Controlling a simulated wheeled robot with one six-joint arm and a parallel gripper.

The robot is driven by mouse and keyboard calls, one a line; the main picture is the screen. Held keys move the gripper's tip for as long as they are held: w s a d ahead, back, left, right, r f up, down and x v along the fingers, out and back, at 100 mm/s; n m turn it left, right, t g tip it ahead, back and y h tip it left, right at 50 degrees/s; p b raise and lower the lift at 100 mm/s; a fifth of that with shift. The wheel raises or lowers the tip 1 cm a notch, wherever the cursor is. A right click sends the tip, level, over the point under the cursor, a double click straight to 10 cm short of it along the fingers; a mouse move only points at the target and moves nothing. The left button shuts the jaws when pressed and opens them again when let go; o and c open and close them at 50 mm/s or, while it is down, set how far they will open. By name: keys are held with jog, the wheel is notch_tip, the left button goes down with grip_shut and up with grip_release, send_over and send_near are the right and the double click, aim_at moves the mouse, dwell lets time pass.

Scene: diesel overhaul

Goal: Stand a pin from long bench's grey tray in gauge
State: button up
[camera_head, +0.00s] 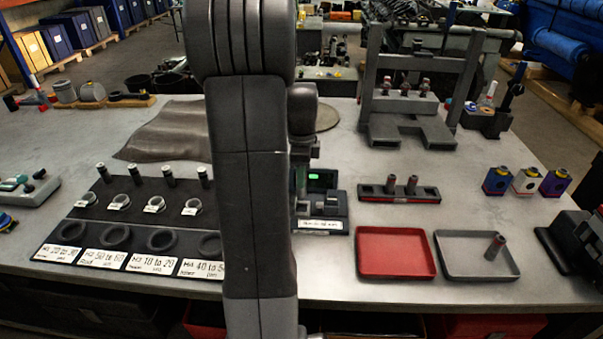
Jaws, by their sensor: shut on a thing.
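The gauge (332,208) is a dark device with a lit green display and a white label at its front, partly hidden behind my arm. My gripper (301,180) points down at the gauge's left side, mostly behind my arm. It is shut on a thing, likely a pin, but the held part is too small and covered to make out. I cannot tell whether it touches the gauge. The grey tray (452,273) lies at the bench's front right. One brownish pin (495,246) is in it, standing slightly tilted.
An empty red tray (395,252) lies between gauge and grey tray. Behind it, a dark rack (427,194) holds two upright pins. A grey press-like frame (413,132) stands farther back. Labelled rings and cylinders on a dark mat (100,212) fill the left. Coloured blocks (526,181) stand right.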

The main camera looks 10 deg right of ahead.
jog(key=shift+f, duration=0.2)
dwell(0.4)
jog(key=shift+f+b, duration=0.4)
jog(key=shift+f, duration=0.05)
jog(key=shift+f, duration=0.15)
jog(key=shift+f+b, duration=0.3)
jog(key=shift+f, duration=0.05)
jog(key=shift+f, duration=0.25)
dwell(0.4)
jog(key=shift+f+b, duration=0.4)
jog(key=shift+f, duration=0.05)
jog(key=shift+f, duration=0.15)
jog(key=shift+f+b, duration=0.35)
jog(key=shift+f, duration=0.1)
jog(key=shift+f, duration=0.15)
dwell(0.5)
